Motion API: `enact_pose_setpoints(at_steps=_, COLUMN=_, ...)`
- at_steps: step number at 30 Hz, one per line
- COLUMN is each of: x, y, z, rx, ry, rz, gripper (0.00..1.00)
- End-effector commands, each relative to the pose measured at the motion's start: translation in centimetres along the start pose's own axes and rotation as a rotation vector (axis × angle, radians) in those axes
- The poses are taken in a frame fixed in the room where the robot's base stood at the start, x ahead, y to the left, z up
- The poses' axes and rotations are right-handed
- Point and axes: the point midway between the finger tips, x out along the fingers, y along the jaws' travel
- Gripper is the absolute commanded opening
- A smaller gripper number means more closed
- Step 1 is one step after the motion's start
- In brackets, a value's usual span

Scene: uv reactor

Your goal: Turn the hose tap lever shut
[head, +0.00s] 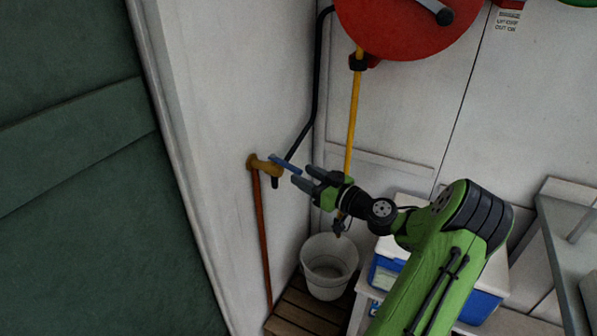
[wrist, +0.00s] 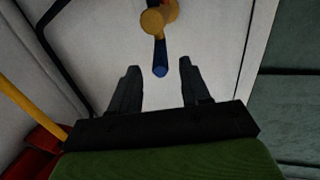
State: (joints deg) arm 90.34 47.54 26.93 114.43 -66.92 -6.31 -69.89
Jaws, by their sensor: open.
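The brass hose tap (head: 262,164) sticks out of the white wall at the top of a copper pipe. Its blue lever (head: 286,164) points right, toward my gripper. In the wrist view the brass tap (wrist: 158,18) is at the top centre, and the blue lever (wrist: 160,62) points toward me with its round end facing the camera. My gripper (head: 301,178) is open and empty, just right of the lever's end. In the wrist view the fingers (wrist: 158,75) stand on either side of the lever's end. I cannot tell whether either finger touches it.
A black hose (head: 315,85) runs from the tap up to the red reel (head: 408,22). A yellow hose (head: 354,110) hangs right of it. A white bucket (head: 328,267) stands on a wooden slatted platform (head: 300,312) below. A blue and white box (head: 386,268) sits right of the bucket.

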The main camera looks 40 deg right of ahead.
Motion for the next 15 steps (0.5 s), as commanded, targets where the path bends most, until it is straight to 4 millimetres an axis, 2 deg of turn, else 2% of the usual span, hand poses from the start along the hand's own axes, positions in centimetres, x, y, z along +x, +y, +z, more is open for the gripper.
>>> enact_pose_setpoints(at_steps=3, x=2.0, y=-0.1, z=0.0, rx=0.0, ry=0.001, rz=-0.003, gripper=0.47)
enact_pose_setpoints(at_steps=6, x=2.8, y=0.0, z=0.0, rx=0.001, ry=0.0, rz=-0.001, gripper=0.47)
enact_pose_setpoints(at_steps=14, x=3.0, y=0.0, z=0.0, rx=0.001, ry=-0.001, rz=0.0, gripper=0.47)
enact_pose_setpoints(at_steps=15, x=3.0, y=0.0, z=0.0, rx=0.001, ry=-0.001, rz=0.0, gripper=0.41)
